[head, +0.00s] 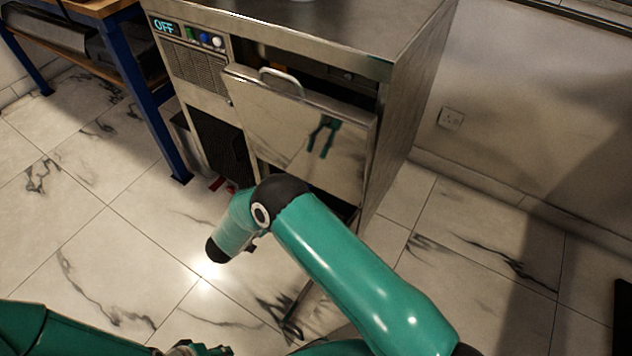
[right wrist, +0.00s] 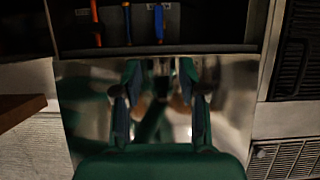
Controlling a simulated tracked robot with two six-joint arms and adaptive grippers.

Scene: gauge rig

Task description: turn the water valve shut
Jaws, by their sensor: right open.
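In the right wrist view, a blue lever-like handle (right wrist: 159,22), a slim dark handle (right wrist: 127,22) with blue and orange on it and a red-orange handle (right wrist: 97,22) stand in a dark recess with small labels. I cannot tell for sure which is the water valve. My right gripper (right wrist: 160,95) is open and empty, in front of a shiny metal panel and apart from the handles. In the head view its jaws are hidden behind my arm. My left gripper (head: 195,348) shows only partly at the bottom edge of the head view; its jaws are unclear.
A steel cabinet (head: 410,110) has a tilted front door (head: 275,125) with a handle (head: 281,80), an OFF display (head: 164,27) and vents. The door mirrors a teal gripper. A blue-legged table (head: 140,100) stands left. The tiled floor in front is clear.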

